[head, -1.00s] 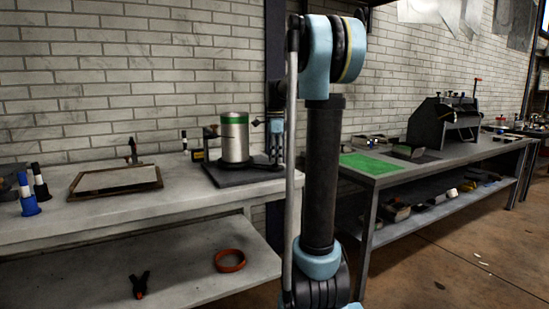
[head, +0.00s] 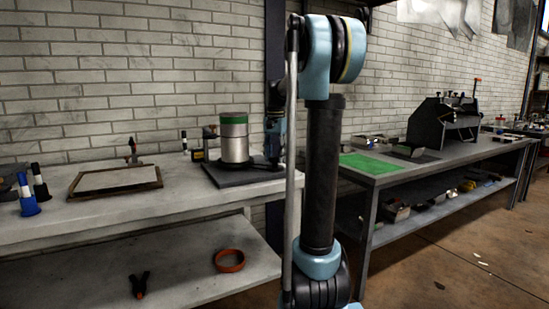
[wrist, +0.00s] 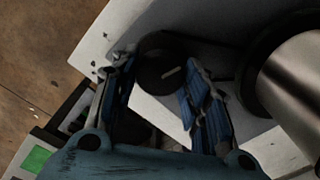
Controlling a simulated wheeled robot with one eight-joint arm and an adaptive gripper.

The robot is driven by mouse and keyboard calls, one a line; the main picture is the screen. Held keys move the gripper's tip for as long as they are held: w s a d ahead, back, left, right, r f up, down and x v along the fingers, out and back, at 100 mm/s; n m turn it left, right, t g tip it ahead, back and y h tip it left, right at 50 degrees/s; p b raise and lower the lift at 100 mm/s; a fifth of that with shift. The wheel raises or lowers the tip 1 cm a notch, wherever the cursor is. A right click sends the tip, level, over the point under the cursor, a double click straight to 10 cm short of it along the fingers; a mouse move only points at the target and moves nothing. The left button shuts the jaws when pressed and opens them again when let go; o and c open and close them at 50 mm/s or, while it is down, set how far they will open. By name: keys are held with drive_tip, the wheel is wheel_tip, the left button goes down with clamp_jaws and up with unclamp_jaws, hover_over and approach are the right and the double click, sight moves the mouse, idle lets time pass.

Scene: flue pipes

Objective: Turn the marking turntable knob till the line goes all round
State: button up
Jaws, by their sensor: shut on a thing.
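The marking turntable (head: 222,178) is a dark flat base on the left bench. A metal pipe (head: 235,148) stands upright on it, with a green band near its top and a pale band just below. The pipe also shows at the right of the wrist view (wrist: 300,80). The knob (wrist: 160,58) is dark and round, with a short pale mark on its face. My gripper (wrist: 158,78) has its blue fingers either side of the knob and is shut on it. In the head view my gripper (head: 274,150) is right of the pipe, with its fingertips hard to make out.
The right bench has a green mat (head: 370,163) and a dark machine (head: 443,122).

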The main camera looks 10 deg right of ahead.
sight(275, 157)
drive_tip(key=n, duration=0.5)
drive_tip(key=shift+w, duration=0.1)
drive_tip(key=shift+n, duration=2.5)
drive_tip(key=o, duration=1)
drive_tip(key=shift+o, duration=0.2)
wheel_tip(275, 157, up, 12)
drive_tip(key=shift+f, duration=0.1)
